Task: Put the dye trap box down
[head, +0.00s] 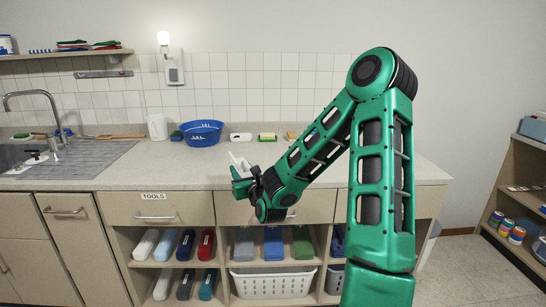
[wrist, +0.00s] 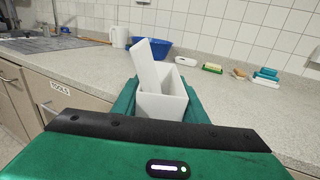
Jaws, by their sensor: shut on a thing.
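The dye trap box is a small white open-topped box (wrist: 163,105) with a tall flat white piece rising tilted from its left side. It sits between the green fingers of my gripper (wrist: 160,108) in the wrist view. In the head view the box (head: 237,161) shows small at the end of my gripper (head: 243,175), which is shut on it. The gripper is in front of the counter's front edge, over or near it; the exact height is unclear. The box's lower part is hidden by the fingers. The speckled grey counter (head: 190,168) has bare surface behind the box.
A blue basin (head: 203,134), a white jug (head: 157,127) and several small cleaning items stand along the tiled wall. A sink with a faucet (head: 42,105) is at left. The front middle of the counter is clear.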

